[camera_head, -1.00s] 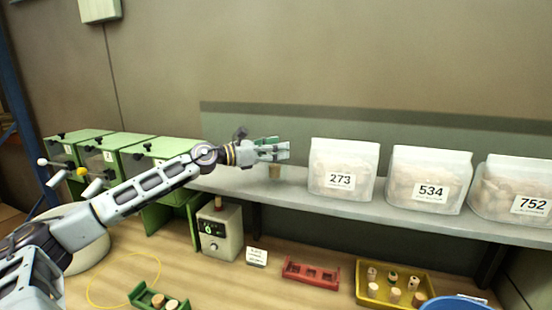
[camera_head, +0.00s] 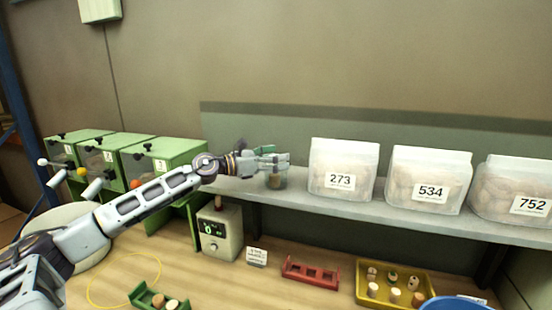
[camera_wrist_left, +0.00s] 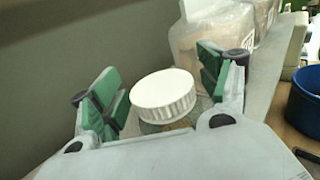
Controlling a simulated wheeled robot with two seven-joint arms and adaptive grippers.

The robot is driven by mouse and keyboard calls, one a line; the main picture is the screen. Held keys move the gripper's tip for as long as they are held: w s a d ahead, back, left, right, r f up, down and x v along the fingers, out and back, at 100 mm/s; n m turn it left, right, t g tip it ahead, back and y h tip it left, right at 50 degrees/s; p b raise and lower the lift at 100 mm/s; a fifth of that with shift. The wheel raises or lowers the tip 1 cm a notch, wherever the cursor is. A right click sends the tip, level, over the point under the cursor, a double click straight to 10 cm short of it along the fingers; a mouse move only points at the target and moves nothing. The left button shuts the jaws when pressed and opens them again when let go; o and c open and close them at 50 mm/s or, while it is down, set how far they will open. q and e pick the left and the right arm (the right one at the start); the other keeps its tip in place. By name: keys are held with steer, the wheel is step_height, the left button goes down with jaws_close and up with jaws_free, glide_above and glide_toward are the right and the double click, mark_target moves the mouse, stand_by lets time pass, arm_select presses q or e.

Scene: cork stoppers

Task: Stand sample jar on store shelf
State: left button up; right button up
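The sample jar (camera_head: 276,180) is a small clear jar with cork-coloured contents, upright at the left end of the grey store shelf (camera_head: 300,200). Its white ridged lid (camera_wrist_left: 164,95) fills the middle of the left wrist view. My right gripper is not in view.
Bags marked 273 (camera_head: 342,170), 534 (camera_head: 430,182) and 752 (camera_head: 515,190) stand on the shelf right of the jar. Green bins (camera_head: 165,155) are at left. Below are a meter box (camera_head: 220,232), red rack (camera_head: 310,272), yellow tray (camera_head: 395,265) and blue tub (camera_head: 452,303).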

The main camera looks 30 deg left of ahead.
arm_select(q)
steer(key=shift+s+a+f+b, duration=0.15)
steer(key=shift+s+a+b, duration=0.1)
steer(key=shift+s+b, duration=0.05)
stand_by(0.5)
steer(key=shift+s+a+b, duration=0.4)
steer(key=shift+s+b, duration=0.15)
steer(key=shift+s, duration=0.05)
steer(key=shift+s+a+b, duration=0.15)
steer(key=shift+s+b, duration=0.15)
steer(key=shift+s, duration=0.1)
steer(key=b+v, duration=0.1)
steer(key=v, duration=0.8)
steer(key=shift+b, duration=0.35)
stand_by(1.0)
